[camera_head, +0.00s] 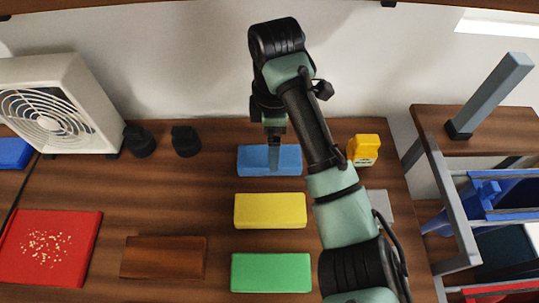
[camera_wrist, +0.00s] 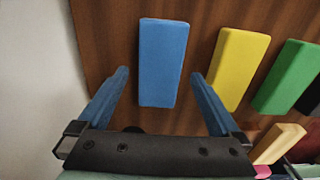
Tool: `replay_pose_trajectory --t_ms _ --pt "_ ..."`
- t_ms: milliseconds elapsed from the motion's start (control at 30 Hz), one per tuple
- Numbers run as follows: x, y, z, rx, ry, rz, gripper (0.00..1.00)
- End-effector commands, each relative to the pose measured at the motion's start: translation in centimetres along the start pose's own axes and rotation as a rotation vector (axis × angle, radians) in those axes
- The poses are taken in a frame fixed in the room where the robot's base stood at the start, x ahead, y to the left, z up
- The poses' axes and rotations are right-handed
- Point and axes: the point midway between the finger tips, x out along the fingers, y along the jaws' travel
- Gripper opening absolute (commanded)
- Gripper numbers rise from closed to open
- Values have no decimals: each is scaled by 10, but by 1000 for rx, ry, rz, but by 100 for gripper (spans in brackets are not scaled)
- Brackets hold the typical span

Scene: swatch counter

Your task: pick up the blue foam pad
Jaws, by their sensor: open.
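The blue foam pad (camera_head: 292,160) lies flat at the back of a row on the wooden counter. In the wrist view the blue foam pad (camera_wrist: 163,60) lies lengthwise between the two blue fingers of my gripper (camera_wrist: 161,74), with a gap on each side. My gripper (camera_head: 274,152) is open and empty, over the pad in the head view. It hides part of the pad there. How high the fingertips are above the pad is hard to tell.
A yellow pad (camera_head: 270,211) and a green pad (camera_head: 271,272) lie in front of the blue one. A small yellow object (camera_head: 363,150) stands to the right. Two black objects (camera_head: 186,141) and a white fan (camera_head: 58,105) are left. A rack (camera_head: 438,170) stands right.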

Motion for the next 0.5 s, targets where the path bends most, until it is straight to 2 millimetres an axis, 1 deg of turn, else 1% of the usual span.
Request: replay_pose_trajectory --t_ms 233,300,400,500 --pt "33 -2 -9 0 1 -3 100" --pt "41 -1 -8 1 0 -2 100" --pt "49 -1 -8 0 0 0 100" --pt "50 -1 -8 -1 0 1 100"
